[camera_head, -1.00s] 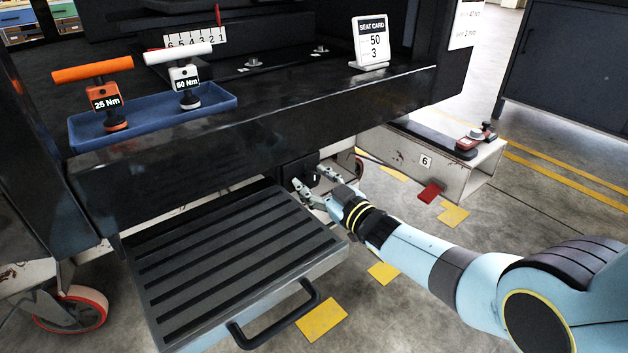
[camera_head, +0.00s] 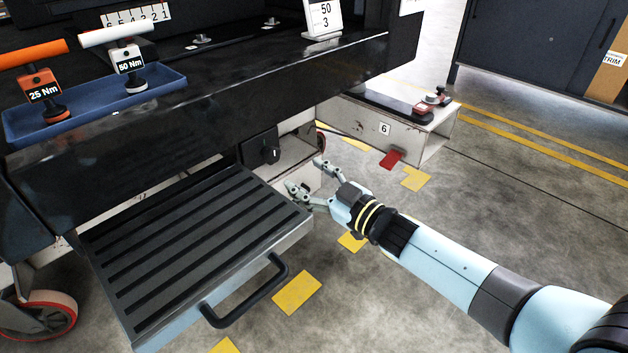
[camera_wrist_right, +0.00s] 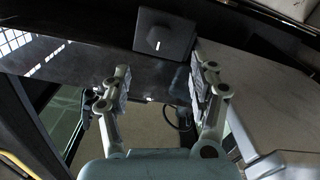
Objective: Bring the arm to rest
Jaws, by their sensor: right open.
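My right gripper (camera_head: 306,178) is open and empty. It is in front of the trolley's lower side, beside the right corner of the pulled-out ribbed step (camera_head: 190,240). A black switch box with a knob (camera_head: 262,149) is on the trolley just left of and beyond the fingers. In the right wrist view the open fingers (camera_wrist_right: 160,85) have nothing between them, and the switch box (camera_wrist_right: 164,36) appears ahead of them with a white mark on its knob. My left gripper is not in view.
A blue tray (camera_head: 165,88) on the ledge holds an orange 25 Nm tool (camera_head: 42,85) and a white 50 Nm tool (camera_head: 128,58). A seat card (camera_head: 322,18) stands on the ledge. The step's handle (camera_head: 255,300) sticks out. Floor to the right is mostly clear.

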